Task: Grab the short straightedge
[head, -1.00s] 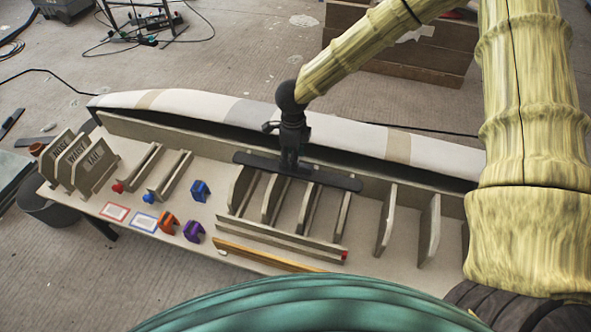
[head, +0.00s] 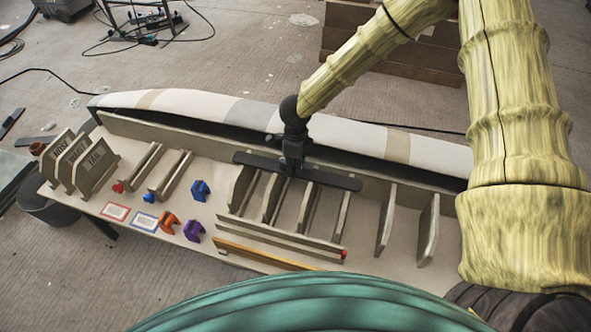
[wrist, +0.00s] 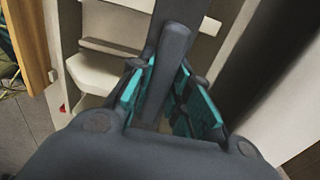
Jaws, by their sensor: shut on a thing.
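The short straightedge (head: 335,181) is a dark, straight bar lying crosswise over the upper ends of the upright ribs on the bench. Whether it touches the ribs cannot be told. My gripper (head: 291,166) comes down on it from above, near its middle. In the wrist view, the straightedge (wrist: 172,55) runs between the teal pads of my gripper (wrist: 165,95), which is shut on it. The gripper hides the middle of the bar in the head view.
Several upright ribs (head: 428,231) stand on the bench. A yellowish strip (head: 265,256) lies along the front edge. Blue, orange (head: 168,222) and purple clips and labelled boards (head: 92,165) are to the left. A long striped mould (head: 250,110) lies behind.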

